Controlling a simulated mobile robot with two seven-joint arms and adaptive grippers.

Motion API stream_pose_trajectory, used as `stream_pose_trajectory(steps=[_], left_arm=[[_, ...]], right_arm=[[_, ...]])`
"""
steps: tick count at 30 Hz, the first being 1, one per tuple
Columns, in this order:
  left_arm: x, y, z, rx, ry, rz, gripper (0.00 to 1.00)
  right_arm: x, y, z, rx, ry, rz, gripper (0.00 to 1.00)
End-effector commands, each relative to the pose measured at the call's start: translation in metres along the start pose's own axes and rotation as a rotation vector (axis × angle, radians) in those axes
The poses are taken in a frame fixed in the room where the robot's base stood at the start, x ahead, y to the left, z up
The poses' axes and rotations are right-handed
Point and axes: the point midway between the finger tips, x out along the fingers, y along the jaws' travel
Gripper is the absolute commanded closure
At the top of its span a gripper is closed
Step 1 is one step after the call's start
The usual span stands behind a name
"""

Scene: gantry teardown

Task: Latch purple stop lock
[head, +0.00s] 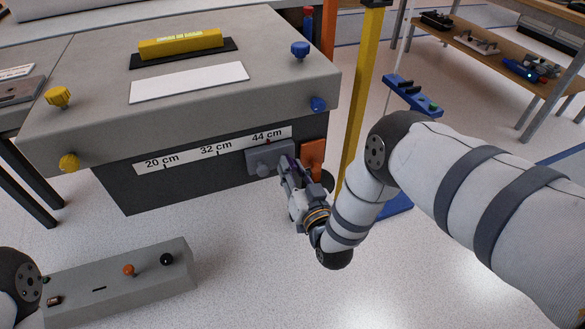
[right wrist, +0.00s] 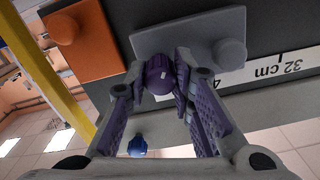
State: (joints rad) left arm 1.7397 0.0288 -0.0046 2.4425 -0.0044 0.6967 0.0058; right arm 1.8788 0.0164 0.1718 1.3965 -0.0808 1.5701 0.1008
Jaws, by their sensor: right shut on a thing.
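The purple stop lock knob (right wrist: 158,76) is on a grey stop plate (right wrist: 203,35) on the dark front panel, under the 44 cm mark of the scale. My right gripper (right wrist: 160,80) is shut on this knob, one finger on each side. In the head view the right gripper (head: 286,165) reaches the grey plate (head: 265,157) from the front and hides the knob. A round grey knob (right wrist: 230,53) sits on the same plate, clear of the fingers. My left gripper is not in view.
An orange block (head: 312,156) sits just right of the plate, near a yellow post (head: 361,95). A grey control box (head: 120,284) lies at lower left. The floor between is clear.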

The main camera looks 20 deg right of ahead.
Motion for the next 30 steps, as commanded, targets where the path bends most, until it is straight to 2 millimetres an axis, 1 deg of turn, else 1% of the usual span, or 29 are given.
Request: stream_pose_trajectory(steps=[18,24,30], left_arm=[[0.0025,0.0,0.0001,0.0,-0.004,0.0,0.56],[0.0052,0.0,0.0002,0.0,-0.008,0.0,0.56],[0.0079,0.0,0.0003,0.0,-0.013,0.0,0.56]], right_arm=[[-0.0014,0.0007,0.0025,0.585,-0.005,0.003,1.0],[-0.0013,0.0007,0.0027,0.758,-0.004,0.004,1.0],[-0.0015,0.0004,0.0029,0.895,-0.006,0.004,1.0]])
